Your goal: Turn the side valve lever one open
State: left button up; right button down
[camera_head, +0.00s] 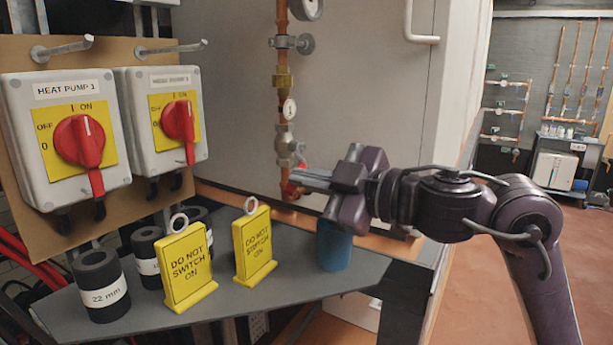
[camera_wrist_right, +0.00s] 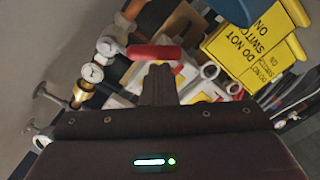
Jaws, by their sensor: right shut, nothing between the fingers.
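The side valve is a brass and grey body (camera_head: 285,146) on the vertical copper pipe. Its red lever (camera_head: 302,163) shows only in part in the head view, because my right gripper (camera_head: 292,177) is in front of it. In the right wrist view the red lever (camera_wrist_right: 155,52) lies crosswise, with its left end at the valve body (camera_wrist_right: 106,47). The shut fingers of my right gripper (camera_wrist_right: 159,68) end right beside the middle of the lever. I cannot tell whether they touch it. Nothing is between the fingers. My left gripper is not in view.
Two yellow "DO NOT SWITCH ON" signs (camera_head: 187,267) and (camera_head: 255,246), black pipe-insulation pieces (camera_head: 101,285) and a blue cylinder (camera_head: 334,247) stand on the grey shelf (camera_head: 240,307). Two switch boxes (camera_head: 28,100) with red handles are at the left.

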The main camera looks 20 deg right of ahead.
jog(key=shift+w+d+f+n+b, duration=0.25)
jog(key=shift+f+n+b, duration=0.15)
jog(key=shift+f+b, duration=0.15)
jog(key=shift+w+d+f+n+b, duration=0.15)
jog(key=shift+d+f+n+b, duration=0.1)
jog(key=shift+f+n+b, duration=0.25)
jog(key=shift+w+d+f, duration=0.15)
